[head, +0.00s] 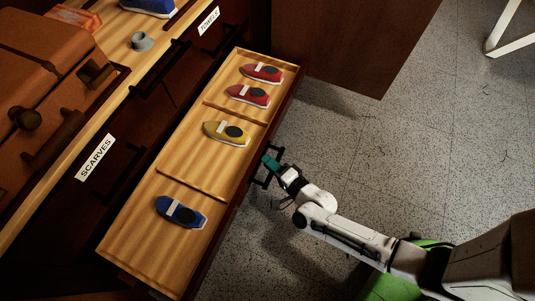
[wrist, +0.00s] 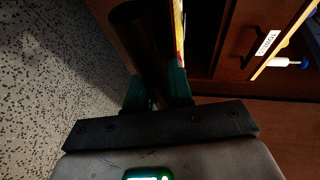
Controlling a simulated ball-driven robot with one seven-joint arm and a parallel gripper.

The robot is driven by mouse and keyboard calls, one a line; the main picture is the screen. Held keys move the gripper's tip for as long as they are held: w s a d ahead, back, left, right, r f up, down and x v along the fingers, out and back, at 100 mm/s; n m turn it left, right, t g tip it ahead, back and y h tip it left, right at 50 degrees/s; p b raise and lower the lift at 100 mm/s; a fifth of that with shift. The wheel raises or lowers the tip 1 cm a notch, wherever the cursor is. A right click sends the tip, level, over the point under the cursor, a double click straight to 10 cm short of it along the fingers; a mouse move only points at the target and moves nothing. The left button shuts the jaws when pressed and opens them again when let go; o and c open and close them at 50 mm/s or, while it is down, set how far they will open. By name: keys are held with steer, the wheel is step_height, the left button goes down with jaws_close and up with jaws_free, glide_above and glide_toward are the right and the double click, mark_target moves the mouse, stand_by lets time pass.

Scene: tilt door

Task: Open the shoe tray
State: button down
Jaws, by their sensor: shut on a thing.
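The shoe tray (head: 195,165) is a long light-wood panel with dark edges, standing out from the cabinet. Its wooden ribs part a blue shoe (head: 181,212), a yellow shoe (head: 227,133) and two red shoes (head: 262,73). A black bar handle (head: 279,151) sits on the tray's outer long edge. My gripper (head: 270,163), with teal fingers, is at this handle. In the wrist view my gripper (wrist: 158,92) has its fingers on both sides of a dark bar (wrist: 140,35). The fingers partly hide the grip on the handle.
The cabinet holds drawers labelled SCARVES (head: 96,158) and TOWELS (head: 209,20). A brown bag (head: 50,60) and a small grey cup (head: 142,41) are on its top. A dark panel (head: 350,40) stands beyond the tray. Speckled floor (head: 440,140) is open to the right.

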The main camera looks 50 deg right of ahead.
steer(key=shift+f, duration=0.1)
steer(key=c, duration=1.1)
jaws_free()
steer(key=shift+s, duration=0.1)
steer(key=p+v, duration=0.2)
steer(key=v, duration=0.8)
steer(key=shift+s+p, duration=0.3)
steer(key=shift+p, duration=0.05)
